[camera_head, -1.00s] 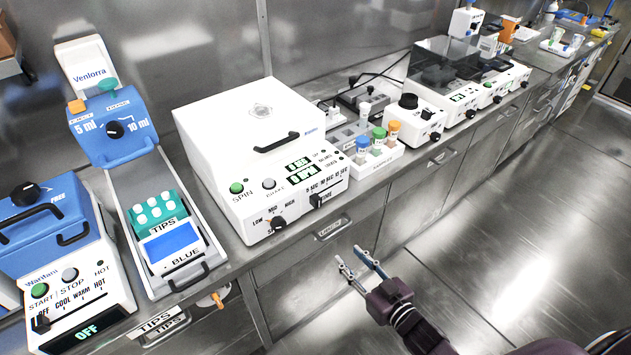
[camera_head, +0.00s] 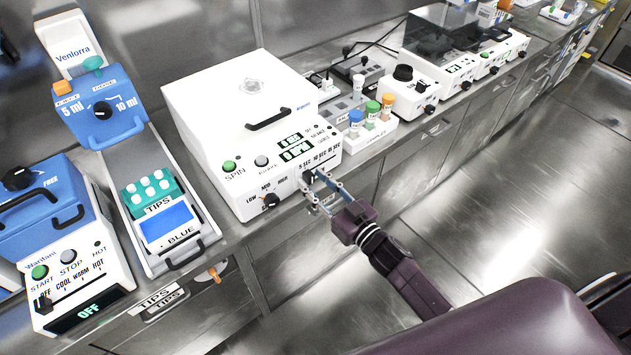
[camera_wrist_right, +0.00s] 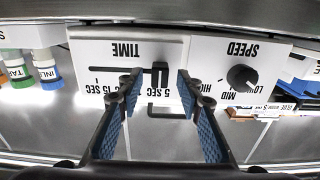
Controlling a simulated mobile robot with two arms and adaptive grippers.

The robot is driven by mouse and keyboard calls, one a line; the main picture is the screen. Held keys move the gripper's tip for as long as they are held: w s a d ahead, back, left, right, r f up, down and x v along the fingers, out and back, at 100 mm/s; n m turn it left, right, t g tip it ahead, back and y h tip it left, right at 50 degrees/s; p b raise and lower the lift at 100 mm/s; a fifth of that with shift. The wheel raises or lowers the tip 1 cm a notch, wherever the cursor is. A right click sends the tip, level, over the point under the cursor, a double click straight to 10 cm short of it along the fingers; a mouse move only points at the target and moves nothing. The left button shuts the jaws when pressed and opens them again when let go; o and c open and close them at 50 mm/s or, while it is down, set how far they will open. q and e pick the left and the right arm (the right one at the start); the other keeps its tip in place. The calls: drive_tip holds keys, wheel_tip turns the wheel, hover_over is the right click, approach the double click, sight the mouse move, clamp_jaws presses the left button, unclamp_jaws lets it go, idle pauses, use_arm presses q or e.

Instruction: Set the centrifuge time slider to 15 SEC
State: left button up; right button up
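The white centrifuge (camera_head: 240,120) stands on the counter, lid closed. Its time slider (camera_head: 309,178) has a black knob on its front panel; in the right wrist view the knob (camera_wrist_right: 159,76) sits at the 5 SEC end of the slot, the picture being upside down. The 15 SEC label (camera_wrist_right: 100,88) is toward the slot's other end. My right gripper (camera_head: 315,182) is at the panel, and in the right wrist view its open fingers (camera_wrist_right: 158,88) stand either side of the knob with gaps. My left gripper is not in view.
The speed knob (camera_wrist_right: 241,77) is beside the time slider on the same panel. A rack of colored-cap tubes (camera_head: 369,133) stands right of the centrifuge. A tips tray (camera_head: 130,215) and blue-lidded machine (camera_head: 45,210) are left. The floor in front is clear.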

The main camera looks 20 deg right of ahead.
clamp_jaws()
idle(0.3)
drive_tip(key=w+d, duration=0.1)
drive_tip(key=d, duration=0.2)
drive_tip(key=w+d, duration=0.1)
drive_tip(key=d, duration=0.1)
drive_tip(key=w+d+b, duration=0.1)
drive_tip(key=d, duration=0.2)
drive_tip(key=shift+d+f, duration=0.15)
drive_tip(key=shift+d, duration=0.15)
drive_tip(key=shift+w+d, duration=0.25)
drive_tip(key=shift+d, duration=0.2)
unclamp_jaws()
drive_tip(key=shift+d, duration=0.1)
drive_tip(key=shift+s, duration=0.1)
